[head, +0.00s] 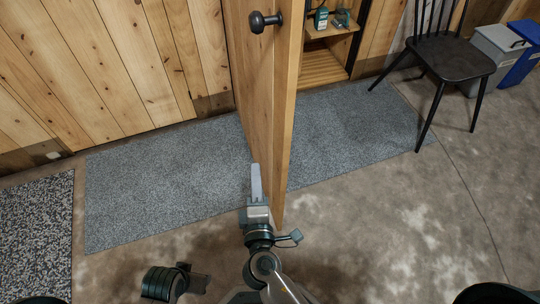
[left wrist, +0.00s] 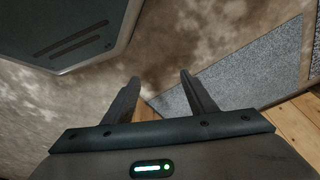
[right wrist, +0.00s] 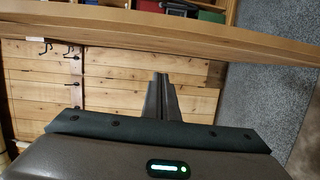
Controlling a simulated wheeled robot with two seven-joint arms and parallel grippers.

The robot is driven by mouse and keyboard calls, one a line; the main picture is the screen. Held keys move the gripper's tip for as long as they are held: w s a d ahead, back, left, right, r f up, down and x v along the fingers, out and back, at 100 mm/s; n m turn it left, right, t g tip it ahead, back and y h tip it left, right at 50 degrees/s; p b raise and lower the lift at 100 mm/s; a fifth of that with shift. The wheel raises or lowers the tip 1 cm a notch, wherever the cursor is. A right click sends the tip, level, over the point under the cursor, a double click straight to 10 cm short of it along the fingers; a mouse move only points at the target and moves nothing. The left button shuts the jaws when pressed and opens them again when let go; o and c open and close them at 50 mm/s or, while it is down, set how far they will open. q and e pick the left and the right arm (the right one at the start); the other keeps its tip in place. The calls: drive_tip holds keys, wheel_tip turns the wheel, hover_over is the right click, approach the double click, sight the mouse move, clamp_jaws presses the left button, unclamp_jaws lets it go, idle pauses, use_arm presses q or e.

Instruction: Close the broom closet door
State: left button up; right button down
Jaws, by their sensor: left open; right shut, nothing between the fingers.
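The broom closet door (head: 267,110) is a tall pine slab in the head view. It stands open, swung out toward me, with a dark round knob (head: 265,21) on its left face. The closet interior (head: 325,62) shows to its right. My right gripper (head: 256,170) is shut and empty, low on the knob side of the door near its free edge. In the right wrist view, its fingers (right wrist: 161,78) point toward the door (right wrist: 150,32); I cannot tell if they touch. My left gripper (left wrist: 158,78) is open and empty above the floor in its wrist view.
A grey mat (head: 160,185) lies under the door. A black chair (head: 450,57) stands right of the closet, with grey and blue bins (head: 500,45) beyond. A speckled mat (head: 35,235) is at left. Wall hooks (right wrist: 72,52) show in the right wrist view. Concrete floor is clear at right.

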use_arm(q)
drive_tip(key=shift+s+r, duration=0.2)
drive_tip(key=shift+r, duration=0.25)
use_arm(e)
drive_tip(key=shift+s+d+r+t, duration=0.1)
drive_tip(key=shift+r+t, duration=0.05)
drive_tip(key=shift+r, duration=0.45)
drive_tip(key=shift+s+r+t, duration=0.1)
drive_tip(key=shift+r+t, duration=0.05)
drive_tip(key=shift+r, duration=0.4)
drive_tip(key=shift+w, duration=0.1)
use_arm(q)
wheel_tip(320, 180, down, 9)
drive_tip(key=p, duration=0.3)
use_arm(e)
drive_tip(key=w+d, duration=0.3)
drive_tip(key=w, duration=0.8)
drive_tip(key=shift+d, duration=0.3)
use_arm(q)
drive_tip(key=shift+r, duration=0.1)
use_arm(e)
drive_tip(key=shift+d, duration=0.1)
